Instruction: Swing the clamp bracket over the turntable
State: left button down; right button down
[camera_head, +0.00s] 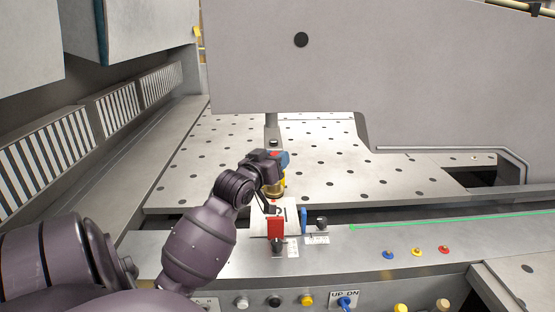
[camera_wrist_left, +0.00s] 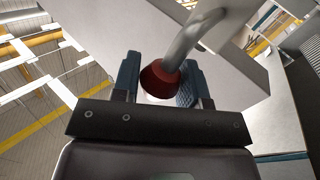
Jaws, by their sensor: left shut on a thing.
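My left gripper (camera_head: 278,158) is over the front of the machine, its blue finger beside a spot of red. In the left wrist view, the blue fingers of my left gripper (camera_wrist_left: 161,68) stand on both sides of a red knob (camera_wrist_left: 157,78) and are shut on it. A bent grey rod (camera_wrist_left: 200,38) runs from the knob up to the right. A large grey beam (camera_head: 400,60), perhaps the clamp bracket, hangs over the perforated table (camera_head: 330,160). I cannot tell which part is the turntable. My right gripper is out of view.
A red block (camera_head: 276,228) and a small dark knob (camera_head: 322,222) stand on the front ledge below the gripper. Coloured buttons (camera_head: 417,251) and a blue switch (camera_head: 345,302) line the front panel. Striped grilles (camera_head: 48,147) stand at the left. The table's middle is clear.

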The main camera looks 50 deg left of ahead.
pick_arm(q)
jog(key=shift+a, duration=0.1)
jog(key=c, duration=1.1)
grip_release()
jog(key=shift+s, duration=0.1)
jog(key=o, duration=0.4)
jog(key=shift+s+a, duration=0.15)
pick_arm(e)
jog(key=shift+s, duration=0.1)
pick_arm(q)
jog(key=b+v, duration=0.1)
jog(key=v, duration=0.9)
jog(key=shift+s+d, duration=0.25)
jog(key=shift+s, duration=0.05)
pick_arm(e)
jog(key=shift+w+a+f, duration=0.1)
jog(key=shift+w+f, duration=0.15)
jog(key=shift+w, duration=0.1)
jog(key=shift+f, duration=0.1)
